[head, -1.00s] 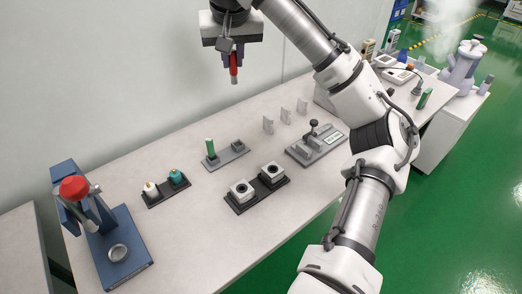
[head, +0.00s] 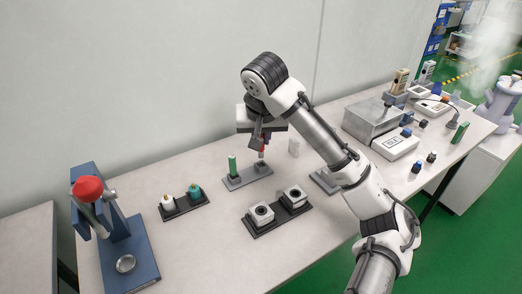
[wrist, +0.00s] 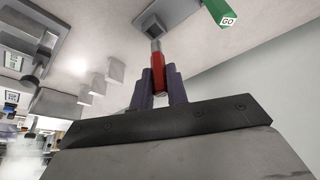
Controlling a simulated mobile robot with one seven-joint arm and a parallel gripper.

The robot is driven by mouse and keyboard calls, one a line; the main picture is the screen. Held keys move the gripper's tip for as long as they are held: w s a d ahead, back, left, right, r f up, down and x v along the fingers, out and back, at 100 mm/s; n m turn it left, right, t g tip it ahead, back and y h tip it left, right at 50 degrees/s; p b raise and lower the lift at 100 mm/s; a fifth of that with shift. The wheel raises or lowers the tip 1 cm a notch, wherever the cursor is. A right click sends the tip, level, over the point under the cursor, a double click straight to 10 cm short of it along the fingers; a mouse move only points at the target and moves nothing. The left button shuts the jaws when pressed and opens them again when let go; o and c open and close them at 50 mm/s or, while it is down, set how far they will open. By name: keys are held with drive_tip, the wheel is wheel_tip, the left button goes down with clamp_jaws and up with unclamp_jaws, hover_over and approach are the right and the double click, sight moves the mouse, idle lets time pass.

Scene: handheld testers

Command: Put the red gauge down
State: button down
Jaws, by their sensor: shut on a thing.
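My gripper (head: 259,142) is shut on the red gauge (head: 262,152), which hangs tip down over the right end of a grey holder (head: 244,180). In the wrist view the two dark fingers (wrist: 158,88) clasp the red gauge (wrist: 158,70). Its grey tip points at a small square socket block (wrist: 151,24). The tip is close to the block; I cannot tell whether it touches or has entered. A green gauge (head: 232,165) stands upright at the holder's left end. It also shows in the wrist view, marked GO (wrist: 221,9).
A black tray with two white blocks (head: 261,215) lies in front of the holder. A small tray with a white and a teal bottle (head: 194,191) is to the left. A blue press (head: 123,250) stands far left. A grey fixture (head: 325,181) is partly behind my arm.

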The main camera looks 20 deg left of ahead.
sight(261, 150)
drive_tip(key=shift+f+b, duration=0.3)
drive_tip(key=shift+f, duration=1.55)
drive_tip(key=shift+f, duration=0.2)
drive_tip(key=c, duration=1.4)
unclamp_jaws()
drive_tip(key=shift+r, duration=0.15)
drive_tip(key=p+v, duration=0.2)
drive_tip(key=v, duration=1)
drive_tip(key=shift+d, duration=0.1)
